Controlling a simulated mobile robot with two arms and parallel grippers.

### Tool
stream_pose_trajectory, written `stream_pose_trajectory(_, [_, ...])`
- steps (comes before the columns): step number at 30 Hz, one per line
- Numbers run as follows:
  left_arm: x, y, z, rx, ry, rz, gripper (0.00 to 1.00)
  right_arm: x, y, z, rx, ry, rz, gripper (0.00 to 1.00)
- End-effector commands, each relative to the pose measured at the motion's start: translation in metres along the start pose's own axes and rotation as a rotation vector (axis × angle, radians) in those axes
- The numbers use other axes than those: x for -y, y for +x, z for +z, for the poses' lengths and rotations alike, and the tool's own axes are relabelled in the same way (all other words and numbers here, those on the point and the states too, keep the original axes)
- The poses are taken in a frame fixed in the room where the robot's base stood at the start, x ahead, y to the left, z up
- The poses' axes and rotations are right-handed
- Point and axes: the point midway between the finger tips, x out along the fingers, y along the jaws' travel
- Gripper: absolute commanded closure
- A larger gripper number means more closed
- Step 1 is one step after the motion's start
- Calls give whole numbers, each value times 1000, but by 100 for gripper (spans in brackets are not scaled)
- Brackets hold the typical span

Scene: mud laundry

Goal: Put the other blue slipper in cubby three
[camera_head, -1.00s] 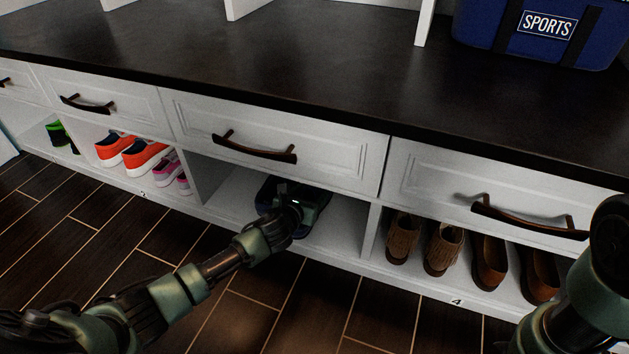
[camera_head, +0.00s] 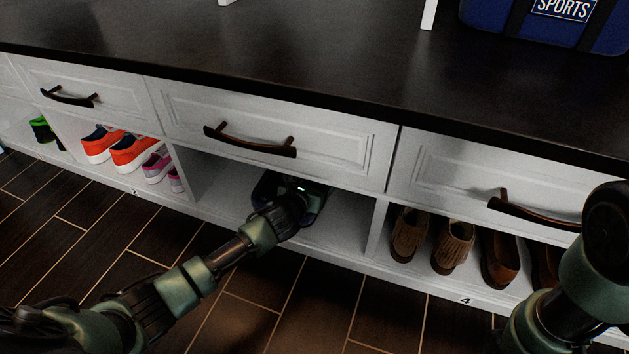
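My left gripper (camera_head: 296,192) reaches into the open cubby (camera_head: 225,199) between the cubby marked 2 and the cubby marked 4. Its fingers are hidden by the wrist and the shade, so I cannot tell whether they are open or shut. Dark, bluish shapes show around the gripper inside this cubby. I cannot clearly separate a blue slipper from the gripper there. No blue slipper stands out on the floor in view. My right arm comes in at the right edge, and its fingers do not show.
Cubby two holds orange shoes (camera_head: 131,151) and pink shoes (camera_head: 160,164). Cubby four holds brown fringed shoes (camera_head: 452,245) and brown slip-ons (camera_head: 498,260). Drawers with dark handles (camera_head: 248,143) and a dark countertop (camera_head: 290,65) overhang the cubbies.

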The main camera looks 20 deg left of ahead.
Motion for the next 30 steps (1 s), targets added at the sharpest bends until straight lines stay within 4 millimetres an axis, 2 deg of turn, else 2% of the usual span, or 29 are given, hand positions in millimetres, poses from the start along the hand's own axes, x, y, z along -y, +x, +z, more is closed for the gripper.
stream_pose_trajectory(11, [0, -1, 2, 0, 0, 0, 16, 0, 0, 1, 1, 0, 0, 64])
stream_pose_trajectory(14, [0, -9, 4, -4, 1, 0, 16, -2, 8, 4, 3, 0, 0, 64])
stream_pose_trajectory(17, [0, -25, 6, -5, 2, 0, 16, -4, 20, 9, 4, 0, 0, 64])
stream_pose_trajectory(24, [0, -78, 7, -5, 2, -1, 16, -11, 55, 22, 4, 0, 0, 64])
stream_pose_trajectory(30, [0, -110, 5, -4, 1, 0, 16, -15, 72, 27, 3, 0, 0, 64])
